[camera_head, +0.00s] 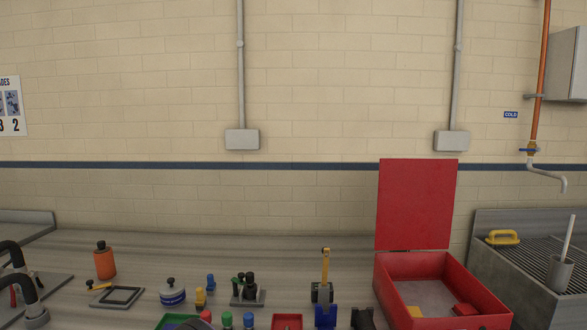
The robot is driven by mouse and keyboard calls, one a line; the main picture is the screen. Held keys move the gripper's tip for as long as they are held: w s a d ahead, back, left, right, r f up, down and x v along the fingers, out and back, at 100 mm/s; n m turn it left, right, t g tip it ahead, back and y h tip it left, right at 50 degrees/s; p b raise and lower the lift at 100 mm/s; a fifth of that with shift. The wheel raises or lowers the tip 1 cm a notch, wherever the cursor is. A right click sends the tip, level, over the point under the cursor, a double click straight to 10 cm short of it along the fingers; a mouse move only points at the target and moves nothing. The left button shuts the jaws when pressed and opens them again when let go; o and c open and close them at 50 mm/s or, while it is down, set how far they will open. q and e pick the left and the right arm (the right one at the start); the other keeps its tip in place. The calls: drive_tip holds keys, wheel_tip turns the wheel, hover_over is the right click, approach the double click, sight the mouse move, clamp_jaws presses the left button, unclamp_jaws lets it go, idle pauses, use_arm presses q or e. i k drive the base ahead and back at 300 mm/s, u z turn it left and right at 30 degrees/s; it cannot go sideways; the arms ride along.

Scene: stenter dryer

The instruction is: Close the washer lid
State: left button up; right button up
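The washer is a red open-topped box (463,279) at the right of the bench, with a grey inside floor. Its red lid (416,205) stands open, nearly upright, along the back rim. The box's front edge runs close to the bottom of the view. I cannot make out either gripper in the head view, and nothing touches the lid.
A ribbed grey sink (530,262) adjoins the box's right. Dark shapes at the bottom edge are unclear.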

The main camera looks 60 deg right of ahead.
sight(416, 197)
drive_tip(key=u, duration=1.1)
drive_tip(key=k, duration=2.55)
drive_tip(key=z, duration=0.9)
